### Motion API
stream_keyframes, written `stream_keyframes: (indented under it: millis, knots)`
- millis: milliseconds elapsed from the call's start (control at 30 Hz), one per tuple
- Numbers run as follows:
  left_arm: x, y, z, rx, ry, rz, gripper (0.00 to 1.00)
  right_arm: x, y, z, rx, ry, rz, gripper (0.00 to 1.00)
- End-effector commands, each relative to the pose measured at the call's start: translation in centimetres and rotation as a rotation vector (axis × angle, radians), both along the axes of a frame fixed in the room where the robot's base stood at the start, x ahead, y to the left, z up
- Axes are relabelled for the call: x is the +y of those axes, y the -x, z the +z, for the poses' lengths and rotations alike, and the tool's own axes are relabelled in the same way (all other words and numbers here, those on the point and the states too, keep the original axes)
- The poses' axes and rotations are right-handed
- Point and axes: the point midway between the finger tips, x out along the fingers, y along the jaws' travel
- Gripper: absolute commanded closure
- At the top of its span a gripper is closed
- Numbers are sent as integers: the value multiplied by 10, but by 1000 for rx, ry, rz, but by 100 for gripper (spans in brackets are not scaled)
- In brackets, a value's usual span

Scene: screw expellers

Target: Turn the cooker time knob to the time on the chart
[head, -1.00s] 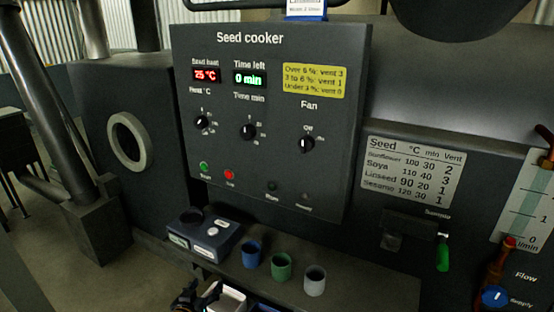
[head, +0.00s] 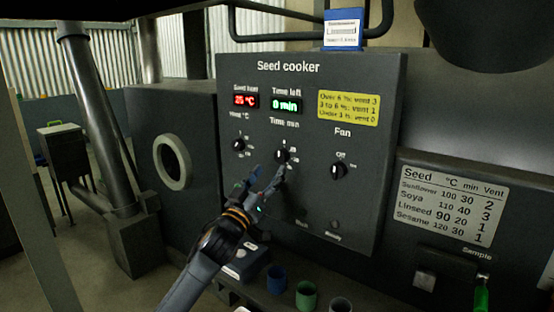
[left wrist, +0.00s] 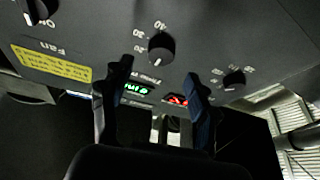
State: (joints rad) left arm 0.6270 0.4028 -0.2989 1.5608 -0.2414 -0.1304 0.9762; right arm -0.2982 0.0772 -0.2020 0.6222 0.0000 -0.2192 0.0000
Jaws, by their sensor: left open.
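The Time min knob (head: 282,155) is black with a light mark, in the middle of the grey Seed cooker panel (head: 305,95). I cannot tell its exact setting. In the left wrist view the knob (left wrist: 161,47) lies ahead of and between the fingers, with numbers around it. My left gripper (head: 266,180) is open just below the knob, apart from it. It also shows in the left wrist view (left wrist: 150,88), with nothing between its fingers. The chart (head: 453,204) lists Sunflower 30, Soya 40, Linseed 20 and Sesame 30 min. A blue-framed card (head: 343,30) seems to read Linseed. My right gripper is not in view.
The heat knob (head: 238,145) is left of the time knob and the fan knob (head: 339,171) is right. The time display (head: 287,105) reads 0 min. Cups, blue (head: 276,279) and green (head: 306,294), stand below the panel. A yellow vent label (head: 348,108) is at upper right.

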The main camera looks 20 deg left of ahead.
Motion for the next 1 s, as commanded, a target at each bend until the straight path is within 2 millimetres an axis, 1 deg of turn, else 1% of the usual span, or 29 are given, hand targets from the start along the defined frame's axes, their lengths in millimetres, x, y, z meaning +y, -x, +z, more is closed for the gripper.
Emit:
stream_keyframes:
  millis: [33, 100, 200, 300, 433, 700, 767, 800, 867, 900, 967, 1000]
  knots:
    - [-2, -10, 7, 0, 2, 0, 39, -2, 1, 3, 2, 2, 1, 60]
    - [-4, -22, 11, 0, 1, 1, 39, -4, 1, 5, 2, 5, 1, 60]
    - [-7, -34, 15, 0, 1, 1, 39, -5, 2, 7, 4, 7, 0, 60]
    - [-9, -42, 18, 0, 1, 0, 39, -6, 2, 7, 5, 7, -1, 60]
    - [-10, -47, 19, 1, 1, -1, 39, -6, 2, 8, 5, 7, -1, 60]
    - [-10, -48, 19, 1, 0, 0, 39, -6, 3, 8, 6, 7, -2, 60]
    - [-10, -48, 19, 1, 0, 0, 52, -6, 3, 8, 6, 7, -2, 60]
    - [-10, -48, 19, 1, 0, 0, 60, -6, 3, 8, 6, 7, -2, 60]
    - [-10, -48, 19, 1, 0, 0, 72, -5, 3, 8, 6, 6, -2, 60]
    - [-10, -48, 19, 1, 0, 0, 80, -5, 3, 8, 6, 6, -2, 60]
    - [-10, -48, 19, 1, 0, 0, 92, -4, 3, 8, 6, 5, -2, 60]
    - [-10, -48, 19, 1, 0, 0, 94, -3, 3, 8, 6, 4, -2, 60]
